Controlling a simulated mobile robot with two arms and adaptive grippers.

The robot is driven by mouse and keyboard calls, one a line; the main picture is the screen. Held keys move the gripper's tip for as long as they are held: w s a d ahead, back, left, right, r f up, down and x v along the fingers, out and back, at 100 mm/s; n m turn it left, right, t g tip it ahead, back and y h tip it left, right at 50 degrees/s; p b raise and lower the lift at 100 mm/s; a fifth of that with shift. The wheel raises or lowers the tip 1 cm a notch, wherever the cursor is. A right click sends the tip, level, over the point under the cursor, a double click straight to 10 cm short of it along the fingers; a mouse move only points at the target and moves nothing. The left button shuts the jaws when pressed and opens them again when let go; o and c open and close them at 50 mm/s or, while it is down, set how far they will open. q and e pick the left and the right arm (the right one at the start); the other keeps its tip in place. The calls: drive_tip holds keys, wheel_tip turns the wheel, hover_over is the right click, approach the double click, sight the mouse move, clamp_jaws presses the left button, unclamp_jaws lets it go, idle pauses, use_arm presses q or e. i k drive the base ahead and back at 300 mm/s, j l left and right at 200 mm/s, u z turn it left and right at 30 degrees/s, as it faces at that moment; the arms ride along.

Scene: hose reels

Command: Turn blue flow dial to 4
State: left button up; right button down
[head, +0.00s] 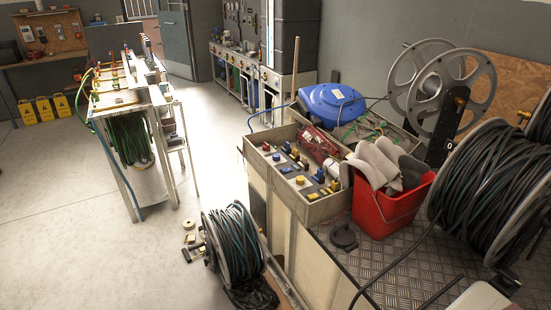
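A tray-like control panel (305,211) sits on the bench right of centre. It carries several small knobs and fittings in red, yellow, blue and black. Blue ones include one at the panel's middle (286,170) and one near its right end (320,177). I cannot tell which is the blue flow dial; any numbers or pointer are too small to read. Neither of my grippers is in view, and nothing is seen touching the panel.
A red bucket (385,213) with grey cloths stands right of the panel. A blue reel housing (330,103) lies behind it. A large black hose reel (490,185) fills the right. A smaller reel (235,243) stands on the floor in front. Open floor lies left.

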sight(276, 157)
drive_tip(key=i+j+u, duration=0.1)
drive_tip(key=i+u, duration=0.15)
drive_tip(key=i, duration=0.25)
drive_tip(key=i+u, duration=0.25)
drive_tip(key=i, duration=0.2)
